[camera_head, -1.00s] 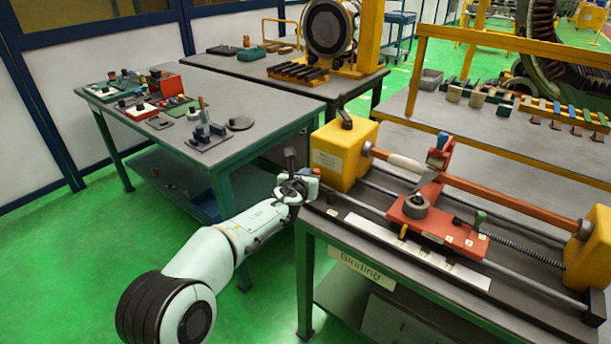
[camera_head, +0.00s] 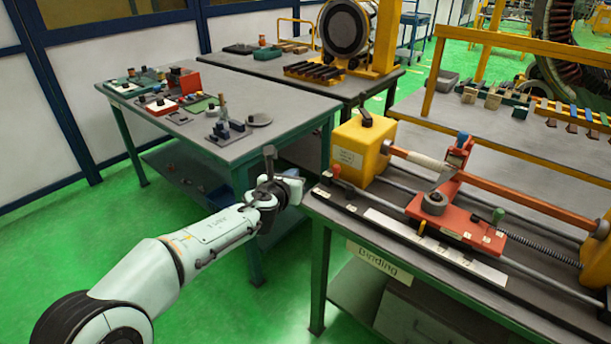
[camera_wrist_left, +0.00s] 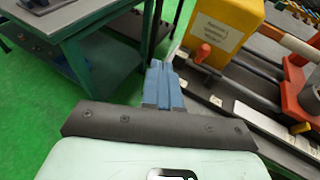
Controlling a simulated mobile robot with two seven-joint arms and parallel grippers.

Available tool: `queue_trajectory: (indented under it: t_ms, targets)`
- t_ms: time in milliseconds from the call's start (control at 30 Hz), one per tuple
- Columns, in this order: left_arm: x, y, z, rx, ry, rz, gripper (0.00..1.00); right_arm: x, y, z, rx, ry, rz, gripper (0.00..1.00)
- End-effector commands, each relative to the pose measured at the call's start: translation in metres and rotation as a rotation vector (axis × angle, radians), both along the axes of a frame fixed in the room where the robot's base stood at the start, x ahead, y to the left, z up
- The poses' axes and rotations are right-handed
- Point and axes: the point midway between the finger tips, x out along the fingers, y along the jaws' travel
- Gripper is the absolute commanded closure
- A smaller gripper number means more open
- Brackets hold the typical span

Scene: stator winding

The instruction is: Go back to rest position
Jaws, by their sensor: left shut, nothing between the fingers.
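My left gripper (camera_head: 290,180) reaches in from the lower left and hangs beside the left end of the binding bench, in front of the gap between the two tables. In the left wrist view its blue-grey fingers (camera_wrist_left: 163,88) are together with nothing between them. The binding machine's yellow block (camera_head: 362,150) stands just right of the gripper, apart from it; the block also shows in the left wrist view (camera_wrist_left: 222,30). A small red-topped lever (camera_head: 336,172) stands at the near left corner of the machine. My right gripper is not in view.
The binding bench (camera_head: 322,206) carries the machine with a red carriage (camera_head: 455,219) on rails. A green-legged table (camera_head: 290,103) with small tools stands at the left. A yellow rail frame (camera_head: 520,42) stands behind the machine. Green floor (camera_head: 215,300) is open around my arm.

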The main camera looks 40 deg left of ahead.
Motion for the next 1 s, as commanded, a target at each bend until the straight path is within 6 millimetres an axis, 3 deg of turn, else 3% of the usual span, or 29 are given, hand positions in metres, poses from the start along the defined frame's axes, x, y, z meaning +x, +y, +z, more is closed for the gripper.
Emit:
queue_trajectory:
  t_ms: [200, 767, 867, 967, 1000]
  targets:
    - [-0.013, 0.003, 0.005, 0.001, 0.000, -0.001, 1.00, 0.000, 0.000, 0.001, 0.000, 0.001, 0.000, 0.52]
    - [-0.013, 0.003, 0.004, -0.002, 0.001, -0.001, 1.00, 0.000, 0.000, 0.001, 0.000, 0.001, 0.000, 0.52]
    - [-0.011, -0.003, -0.009, -0.050, 0.020, 0.000, 1.00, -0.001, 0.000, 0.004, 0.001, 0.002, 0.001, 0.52]
    - [-0.008, -0.020, -0.046, -0.202, 0.076, 0.012, 1.00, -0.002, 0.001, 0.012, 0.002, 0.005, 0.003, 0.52]
    - [-0.008, -0.031, -0.068, -0.293, 0.108, 0.027, 1.00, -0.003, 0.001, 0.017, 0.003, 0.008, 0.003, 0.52]
